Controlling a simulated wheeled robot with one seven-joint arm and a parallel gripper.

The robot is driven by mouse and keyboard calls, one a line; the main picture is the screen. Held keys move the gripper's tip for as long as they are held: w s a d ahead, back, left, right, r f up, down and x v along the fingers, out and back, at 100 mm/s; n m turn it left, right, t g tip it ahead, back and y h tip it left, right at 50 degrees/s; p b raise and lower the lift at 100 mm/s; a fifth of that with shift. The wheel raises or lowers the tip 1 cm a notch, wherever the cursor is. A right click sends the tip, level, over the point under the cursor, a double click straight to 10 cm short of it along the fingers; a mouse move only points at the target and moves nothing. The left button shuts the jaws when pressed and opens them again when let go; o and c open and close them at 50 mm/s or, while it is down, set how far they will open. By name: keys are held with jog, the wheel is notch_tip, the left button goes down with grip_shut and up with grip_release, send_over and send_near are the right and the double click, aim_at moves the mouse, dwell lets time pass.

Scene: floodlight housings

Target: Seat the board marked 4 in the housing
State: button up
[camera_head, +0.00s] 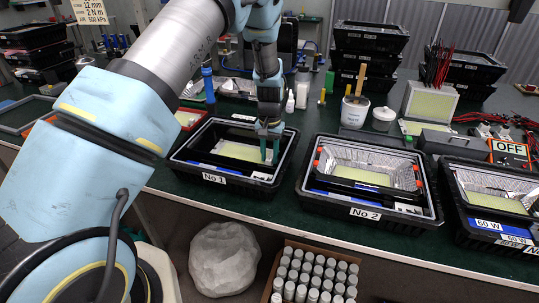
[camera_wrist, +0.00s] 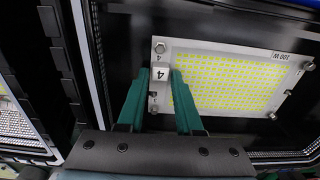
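My gripper (camera_head: 270,146) points down at the board's right end. In the wrist view my gripper's green fingers (camera_wrist: 161,76) stand on either side of the small block with the 4 tag, closed up to it. The housing's dark wall (camera_wrist: 101,75) shows beside the board.
Housing No 2 (camera_head: 368,211), with a shiny reflector, stands close on the right, and a 60 W housing (camera_head: 485,232) beyond it. The table's front edge is close to the housings.

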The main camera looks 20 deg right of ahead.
jog(key=o, duration=0.3)
jog(key=shift+o, duration=0.2)
notch_tip(320, 180, up, 11)
jog(key=b, duration=0.2)
jog(key=shift+b, duration=0.4)
jog(key=shift+f, duration=0.1)
jog(key=a+r+n, duration=0.2)
jog(key=a, duration=0.7)
jog(key=a+r+n, duration=0.2)
jog(key=a, duration=0.8)
jog(key=s+a+r+n, duration=0.1)
jog(key=s+a, duration=0.4)
jog(key=a, duration=0.3)
jog(key=s+a+n+t, duration=0.1)
jog(key=s+a+n, duration=0.1)
jog(key=s+a, duration=0.4)
jog(key=a, duration=0.3)
jog(key=shift+a+r, duration=0.3)
jog(key=shift+r, duration=0.1)
